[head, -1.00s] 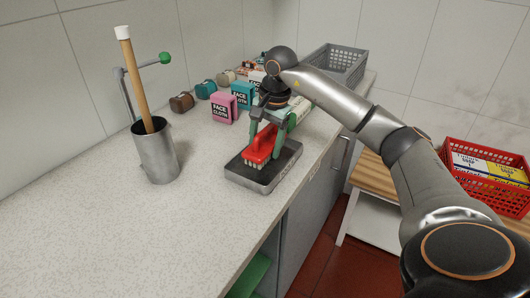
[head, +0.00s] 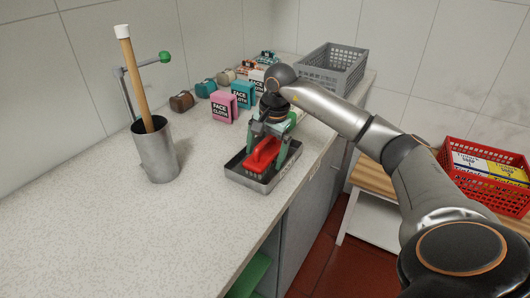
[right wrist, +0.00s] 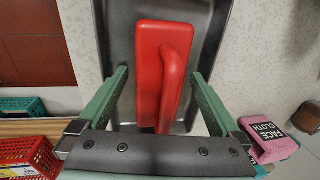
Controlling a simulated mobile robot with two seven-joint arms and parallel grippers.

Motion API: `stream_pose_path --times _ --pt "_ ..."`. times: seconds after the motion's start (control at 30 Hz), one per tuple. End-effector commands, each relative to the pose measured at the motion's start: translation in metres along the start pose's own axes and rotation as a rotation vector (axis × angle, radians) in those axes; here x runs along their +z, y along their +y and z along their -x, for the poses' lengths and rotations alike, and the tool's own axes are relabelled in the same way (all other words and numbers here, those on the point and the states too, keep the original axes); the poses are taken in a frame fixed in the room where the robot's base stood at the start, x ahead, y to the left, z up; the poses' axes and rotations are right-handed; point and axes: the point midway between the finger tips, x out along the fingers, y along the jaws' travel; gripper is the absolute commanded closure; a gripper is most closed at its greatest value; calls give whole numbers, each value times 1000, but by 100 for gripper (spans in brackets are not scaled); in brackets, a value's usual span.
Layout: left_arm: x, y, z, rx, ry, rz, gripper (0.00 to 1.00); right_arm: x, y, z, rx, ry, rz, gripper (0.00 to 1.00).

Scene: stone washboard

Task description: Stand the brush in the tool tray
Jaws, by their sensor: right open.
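The red brush (head: 262,155) is in the tool tray (head: 241,180), a shallow dark metal tray at the counter's front edge. The brush has its red back and handle up, and its bristles are hidden by the tray wall. My right gripper (head: 268,151) is open above the tray, with its green fingers on either side of the brush. In the right wrist view the brush (right wrist: 163,70) lies between the two spread fingers, with gaps at both sides, and the tray (right wrist: 121,30) is beneath it. My left gripper is not in view.
A metal pot (head: 156,155) with a wooden-handled tool stands at the left. Pink (head: 223,106) and teal face cloth packs are behind the tray, near a grey crate (head: 330,68). A red basket (head: 487,185) is at the right. The counter's left front is clear.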

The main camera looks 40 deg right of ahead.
Motion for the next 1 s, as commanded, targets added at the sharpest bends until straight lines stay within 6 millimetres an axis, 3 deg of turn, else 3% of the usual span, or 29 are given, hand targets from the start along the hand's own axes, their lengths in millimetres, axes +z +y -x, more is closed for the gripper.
stream_pose_path --times 0.27,0.7,1.0 --pt "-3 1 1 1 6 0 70 -1 -2 17 -4 1 0 0" --pt "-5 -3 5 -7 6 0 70 0 -1 106 -3 1 0 0" --pt "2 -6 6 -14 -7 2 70 0 -1 123 1 0 0 0"
